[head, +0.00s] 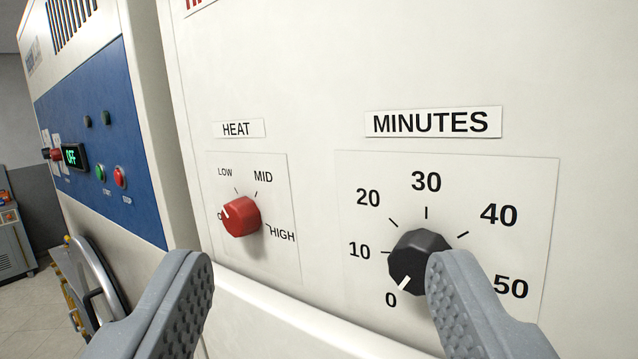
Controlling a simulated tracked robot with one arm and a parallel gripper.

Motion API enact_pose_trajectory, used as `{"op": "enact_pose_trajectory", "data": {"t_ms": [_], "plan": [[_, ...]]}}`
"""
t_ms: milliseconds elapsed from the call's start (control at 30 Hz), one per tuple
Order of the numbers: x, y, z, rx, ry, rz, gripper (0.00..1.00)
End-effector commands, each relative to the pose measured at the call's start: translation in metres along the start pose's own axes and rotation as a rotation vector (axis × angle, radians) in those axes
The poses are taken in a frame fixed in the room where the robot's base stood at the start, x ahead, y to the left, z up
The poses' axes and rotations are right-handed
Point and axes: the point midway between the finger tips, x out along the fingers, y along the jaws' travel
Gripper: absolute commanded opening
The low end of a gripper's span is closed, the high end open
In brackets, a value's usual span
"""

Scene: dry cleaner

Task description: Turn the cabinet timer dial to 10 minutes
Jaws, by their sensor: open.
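The cabinet timer dial (413,258) is a black knob under the MINUTES label (433,122) on the white cabinet front. Its white pointer mark (405,283) points down-left at 0. The 10 mark (360,250) is to the left of the knob, a little above the 0. My gripper (318,280) is open and empty, with one grey finger at lower left and the other at lower right. The right finger overlaps the knob's lower right side in the picture and hides part of it. I cannot tell whether it touches the knob.
A red HEAT knob (241,216) sits left of the timer, seen between my fingers. A ledge (290,307) runs below the panels. At left stands another machine with a blue panel (98,150), buttons, an OFF display (75,156) and a round door (95,280).

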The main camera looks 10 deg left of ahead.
Motion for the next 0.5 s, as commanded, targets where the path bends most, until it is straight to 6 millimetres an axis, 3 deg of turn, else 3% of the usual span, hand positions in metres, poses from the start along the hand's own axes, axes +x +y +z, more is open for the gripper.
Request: {"op": "enact_pose_trajectory", "data": {"t_ms": [67,233,500], "plan": [[0.014,-0.012,0.011,0.012,0.041,0.025,0.58],[0.029,-0.019,0.038,0.000,0.123,0.145,0.58],[0.018,-0.019,0.093,-0.124,0.178,0.408,0.58]]}}
